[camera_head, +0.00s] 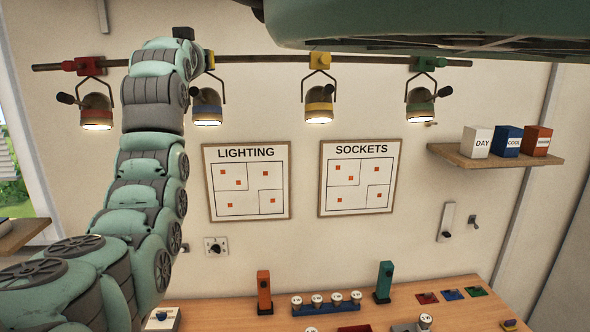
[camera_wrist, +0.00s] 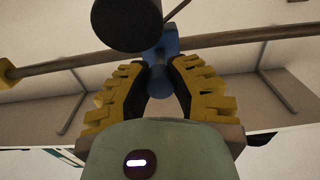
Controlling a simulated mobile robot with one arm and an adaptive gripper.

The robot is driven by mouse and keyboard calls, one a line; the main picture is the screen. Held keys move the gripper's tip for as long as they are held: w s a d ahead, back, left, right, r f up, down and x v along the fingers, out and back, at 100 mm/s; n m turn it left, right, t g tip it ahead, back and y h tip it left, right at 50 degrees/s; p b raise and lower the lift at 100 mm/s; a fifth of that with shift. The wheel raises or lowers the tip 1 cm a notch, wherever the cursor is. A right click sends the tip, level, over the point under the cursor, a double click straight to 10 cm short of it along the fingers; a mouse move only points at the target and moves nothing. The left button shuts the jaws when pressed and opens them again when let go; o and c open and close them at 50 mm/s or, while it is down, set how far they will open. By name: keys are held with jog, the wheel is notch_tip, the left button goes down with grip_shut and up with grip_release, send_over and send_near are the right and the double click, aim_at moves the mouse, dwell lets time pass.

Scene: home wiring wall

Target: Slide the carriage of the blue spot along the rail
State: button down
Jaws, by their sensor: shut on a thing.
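The blue spot (camera_head: 207,107), a lamp with a blue band, hangs lit from the ceiling rail (camera_head: 262,59), second from the left. Its carriage is hidden behind my arm in the head view. In the wrist view the blue carriage (camera_wrist: 168,46) sits on the rail (camera_wrist: 240,36). My gripper (camera_wrist: 160,66) has its yellow, dark-padded fingers shut on the lower part of this carriage. In the head view only a bit of a yellow finger (camera_head: 210,60) shows beside my arm's end. A dark round knob (camera_wrist: 127,22) covers part of the rail in the wrist view.
The red carriage (camera_head: 88,66) is left of my arm on the rail. The yellow carriage (camera_head: 320,61) and green carriage (camera_head: 424,64) are to the right. Bare rail lies between my gripper and the yellow carriage. A shelf (camera_head: 490,158) with boxes is at right.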

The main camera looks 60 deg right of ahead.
jog(key=shift+s+d+f+b, duration=0.1)
jog(key=shift+s+d+b, duration=0.9)
jog(key=shift+s, duration=0.25)
jog(key=shift+s+d+b, duration=0.85)
jog(key=shift+s+d, duration=0.25)
jog(key=shift+s, duration=0.15)
jog(key=c, duration=0.8)
grip_release()
jog(key=shift+c, duration=0.2)
jog(key=shift+a, duration=0.15)
